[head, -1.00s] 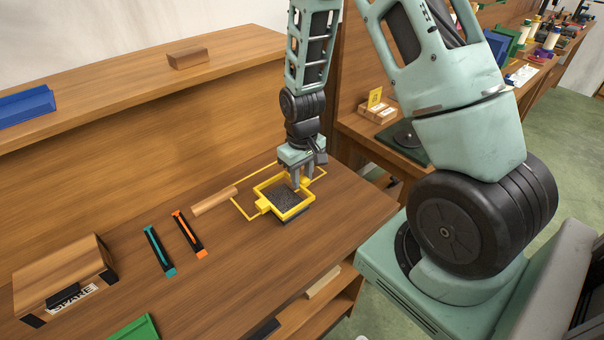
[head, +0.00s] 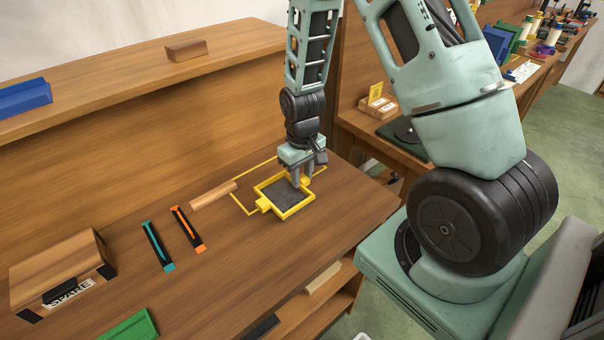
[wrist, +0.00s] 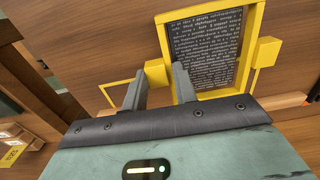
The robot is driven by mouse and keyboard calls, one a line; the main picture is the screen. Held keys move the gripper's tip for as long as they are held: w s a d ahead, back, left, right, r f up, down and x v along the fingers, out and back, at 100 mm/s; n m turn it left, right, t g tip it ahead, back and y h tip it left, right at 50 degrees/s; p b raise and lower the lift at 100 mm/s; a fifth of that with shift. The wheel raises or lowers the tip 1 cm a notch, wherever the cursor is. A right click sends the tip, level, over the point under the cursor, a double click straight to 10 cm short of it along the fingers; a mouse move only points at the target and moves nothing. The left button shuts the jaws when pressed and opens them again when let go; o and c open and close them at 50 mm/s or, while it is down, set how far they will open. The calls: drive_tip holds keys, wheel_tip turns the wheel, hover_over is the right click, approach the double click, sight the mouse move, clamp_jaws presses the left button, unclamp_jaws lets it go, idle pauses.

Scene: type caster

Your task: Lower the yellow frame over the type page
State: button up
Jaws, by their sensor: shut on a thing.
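The yellow frame (head: 298,210) is a square rim with a block on two opposite sides. It surrounds the dark type page (head: 283,196) and looks level, at or very near the bench top. In the wrist view the frame (wrist: 216,94) borders the page (wrist: 206,48), whose rows of raised letters show inside the opening. My gripper (head: 302,182) is over the frame's far right side. Its fingers (wrist: 160,84) are shut on one side block (wrist: 156,72). Whether the frame's underside touches the bench cannot be told.
A yellow outline (head: 242,207) is marked on the bench around the frame. A wooden cylinder (head: 213,195), an orange-and-black tool (head: 187,228) and a teal-and-black tool (head: 158,245) lie left. A SPARE box (head: 60,270) stands further left. Bare bench lies in front.

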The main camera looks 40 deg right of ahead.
drive_tip(key=shift+f, duration=0.3)
drive_tip(key=o, duration=1.1)
drive_tip(key=shift+o, duration=0.2)
wheel_tip(320, 180, up, 17)
drive_tip(key=b, duration=0.2)
drive_tip(key=shift+r, duration=0.2)
drive_tip(key=shift+a, duration=0.1)
drive_tip(key=s+a+r+n, duration=0.1)
drive_tip(key=s+a+n, duration=0.15)
drive_tip(key=a, duration=0.55)
drive_tip(key=s+a+n, duration=0.1)
drive_tip(key=s+a, duration=0.3)
drive_tip(key=a, duration=0.4)
drive_tip(key=s+a+n, duration=0.4)
drive_tip(key=s+a, duration=0.4)
drive_tip(key=s, duration=0.5)
drive_tip(key=shift+s+f+y, duration=0.15)
drive_tip(key=shift+s+y, duration=0.05)
drive_tip(key=shift+y, duration=0.1)
